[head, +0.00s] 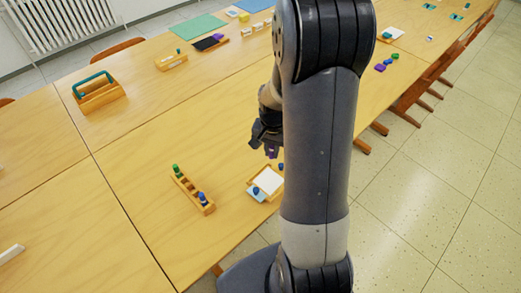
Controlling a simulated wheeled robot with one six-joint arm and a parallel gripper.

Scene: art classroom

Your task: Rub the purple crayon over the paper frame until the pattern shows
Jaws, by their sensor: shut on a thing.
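My gripper (270,147) is above the table, just left of my upright arm link, and points down. It is shut on the purple crayon (271,154), which shows as a small purple piece below the jaws. The paper frame (268,181), white paper in a wooden frame, lies on the table in front of the gripper. A light blue piece (257,193) lies at its lower left. My arm hides the right end of the frame. The crayon appears apart from the paper. I cannot make out any pattern on the paper at this size.
A wooden rack (188,194) with a green and a blue knobbed piece stands left of the frame. A small blue thing (281,166) is beside the frame. A wooden carrier with a green handle (97,94) is farther back left. The table's middle left is clear.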

